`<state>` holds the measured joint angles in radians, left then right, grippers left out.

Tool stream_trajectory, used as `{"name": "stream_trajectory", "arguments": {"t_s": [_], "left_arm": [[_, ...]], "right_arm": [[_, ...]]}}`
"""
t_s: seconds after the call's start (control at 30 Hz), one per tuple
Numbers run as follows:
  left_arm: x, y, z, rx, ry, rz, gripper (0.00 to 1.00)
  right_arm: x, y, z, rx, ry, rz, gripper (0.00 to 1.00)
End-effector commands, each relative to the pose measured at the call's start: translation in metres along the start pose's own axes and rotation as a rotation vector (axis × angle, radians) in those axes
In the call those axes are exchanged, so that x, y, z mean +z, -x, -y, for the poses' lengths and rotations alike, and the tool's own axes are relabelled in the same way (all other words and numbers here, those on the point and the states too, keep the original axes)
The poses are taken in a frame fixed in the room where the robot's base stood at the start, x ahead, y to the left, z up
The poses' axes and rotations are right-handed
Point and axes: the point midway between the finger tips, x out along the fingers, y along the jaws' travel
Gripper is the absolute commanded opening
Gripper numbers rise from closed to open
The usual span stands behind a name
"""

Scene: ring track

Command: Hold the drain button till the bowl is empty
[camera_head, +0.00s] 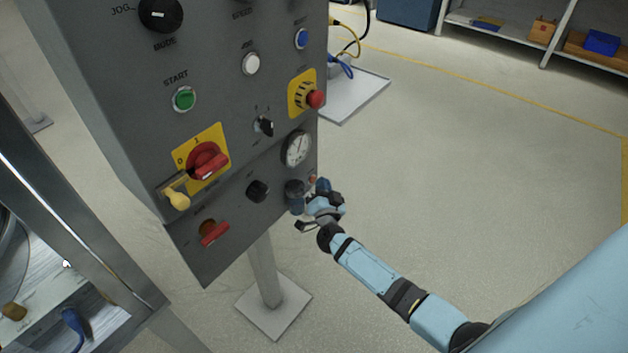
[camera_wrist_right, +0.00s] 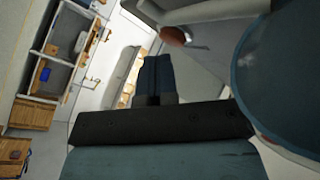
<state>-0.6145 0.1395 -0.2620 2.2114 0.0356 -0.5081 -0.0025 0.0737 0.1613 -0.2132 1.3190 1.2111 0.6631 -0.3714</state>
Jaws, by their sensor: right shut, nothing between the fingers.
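A bluish bowl (camera_head: 295,198) hangs at the lower right edge of the grey control panel, below the round gauge. In the right wrist view the bowl (camera_wrist_right: 290,85) is a large dark blue-grey curved shape filling the right side. A small orange-red button (camera_head: 312,179) shows beside it, and it appears reddish-brown in the wrist view (camera_wrist_right: 173,36). My right gripper (camera_head: 322,187) is close beside the bowl; its two blue fingers (camera_wrist_right: 157,62) are shut and empty. The fingertips look just short of the button; contact cannot be told. The bowl's liquid level cannot be made out. My left gripper is not in view.
The panel (camera_head: 230,105) carries a gauge (camera_head: 297,148), a red emergency button (camera_head: 315,99), a red rotary switch (camera_head: 207,161) and other knobs near my arm. A post (camera_head: 264,270) supports it. The floor to the right is clear; shelves stand at the back.

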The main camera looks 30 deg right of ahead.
Motion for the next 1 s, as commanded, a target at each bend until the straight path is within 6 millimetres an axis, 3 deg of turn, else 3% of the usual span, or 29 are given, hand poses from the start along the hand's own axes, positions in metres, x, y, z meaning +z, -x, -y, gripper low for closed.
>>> {"name": "stream_trajectory", "arguments": {"t_s": [1.0], "left_arm": [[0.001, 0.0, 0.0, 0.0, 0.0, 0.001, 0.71]], "right_arm": [[0.007, -0.009, 0.013, -0.008, -0.006, 0.002, 0.0]]}}
